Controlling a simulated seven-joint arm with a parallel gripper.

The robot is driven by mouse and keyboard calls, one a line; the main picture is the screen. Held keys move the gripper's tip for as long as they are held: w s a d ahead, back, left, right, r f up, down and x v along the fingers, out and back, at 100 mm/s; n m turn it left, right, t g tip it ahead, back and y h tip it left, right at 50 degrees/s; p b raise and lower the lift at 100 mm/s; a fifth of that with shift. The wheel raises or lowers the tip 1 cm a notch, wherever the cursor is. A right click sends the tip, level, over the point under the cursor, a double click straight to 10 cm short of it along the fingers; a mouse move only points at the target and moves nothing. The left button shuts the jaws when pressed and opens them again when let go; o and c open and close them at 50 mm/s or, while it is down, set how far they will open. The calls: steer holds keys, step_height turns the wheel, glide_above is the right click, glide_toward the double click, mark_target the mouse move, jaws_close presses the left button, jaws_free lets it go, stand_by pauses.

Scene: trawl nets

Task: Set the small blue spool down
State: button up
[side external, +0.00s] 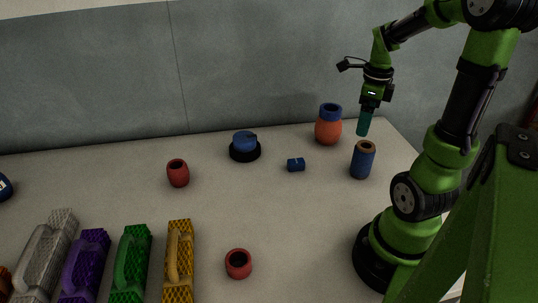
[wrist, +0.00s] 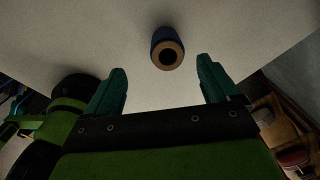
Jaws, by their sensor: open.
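A small blue cylinder (side external: 296,164), which looks like the small blue spool, lies on its side on the pale table. A taller blue cylinder with a tan ringed top and a dark hole (side external: 363,162) stands upright to its right. The small blue cylinder is not seen in the wrist view.
An orange pot with a blue top (side external: 328,130) stands behind the taller cylinder. A blue piece (side external: 244,142) sits on a black disc (side external: 245,154). Red pots stand at left (side external: 178,174) and front (side external: 238,264). Several coloured ridged blocks line the front left. The table's middle is mostly clear.

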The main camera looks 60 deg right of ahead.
steer(key=w+a+r+n+t, duration=0.1)
steer(key=a+r+n+t, duration=0.1)
steer(key=a+n, duration=0.6)
steer(key=w+a+r+n+t+y, duration=0.1)
steer(key=w+a+r+n+t, duration=0.1)
steer(key=a+n, duration=0.7)
steer(key=w+a+r+n+t+y, duration=0.1)
steer(key=w+a+r+n+t, duration=0.1)
steer(key=a+n, duration=0.7)
steer(key=r+n, duration=0.1)
steer(key=n, duration=0.3)
steer(key=shift+w+r+t, duration=0.25)
steer(key=shift+r+t, duration=0.1)
steer(key=shift+t, duration=0.05)
